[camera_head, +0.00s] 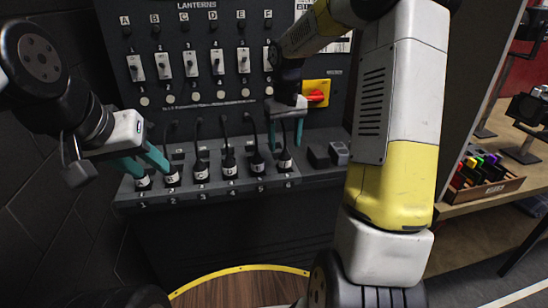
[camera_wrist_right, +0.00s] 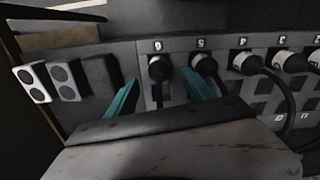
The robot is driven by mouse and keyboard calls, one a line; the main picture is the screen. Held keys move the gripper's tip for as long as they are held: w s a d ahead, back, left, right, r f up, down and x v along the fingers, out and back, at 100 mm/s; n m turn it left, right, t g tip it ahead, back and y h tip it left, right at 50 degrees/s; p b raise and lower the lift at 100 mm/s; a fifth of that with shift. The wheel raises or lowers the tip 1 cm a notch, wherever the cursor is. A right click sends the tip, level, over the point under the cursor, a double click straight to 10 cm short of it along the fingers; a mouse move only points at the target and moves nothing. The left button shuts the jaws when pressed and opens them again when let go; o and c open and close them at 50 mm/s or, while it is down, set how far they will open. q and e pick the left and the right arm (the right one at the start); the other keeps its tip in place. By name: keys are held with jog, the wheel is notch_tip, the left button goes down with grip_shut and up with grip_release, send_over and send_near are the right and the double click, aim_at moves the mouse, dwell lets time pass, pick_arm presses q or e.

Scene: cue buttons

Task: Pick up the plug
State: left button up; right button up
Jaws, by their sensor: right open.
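Several black plugs with white number bands stand in a row on the grey sloped panel (camera_head: 318,176). The plug numbered 6 (camera_head: 285,162) is at the right end of the row, seated in the panel. My right gripper (camera_head: 286,145) is open above it, and its teal fingers come down on either side of its cable. In the right wrist view plug 6 (camera_wrist_right: 158,68) lies between the two spread fingertips (camera_wrist_right: 158,78), with gaps at both sides. My left gripper (camera_head: 155,173) is open and empty, its fingertips close to plug 1 (camera_head: 143,183) and plug 2 (camera_head: 172,178).
Plug 5 (camera_wrist_right: 204,64) stands close beside my right gripper's finger. Switches A to F (camera_head: 190,64) and a red rotary switch (camera_head: 317,95) are on the upright panel behind. Dark and grey blocks (camera_head: 339,153) sit right of the row. A bench (camera_head: 508,182) stands at right.

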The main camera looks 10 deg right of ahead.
aim_at(285, 150)
notch_tip(285, 150, down, 6)
jog(key=shift+f, duration=0.2)
jog(key=shift+c, duration=0.3)
grip_shut()
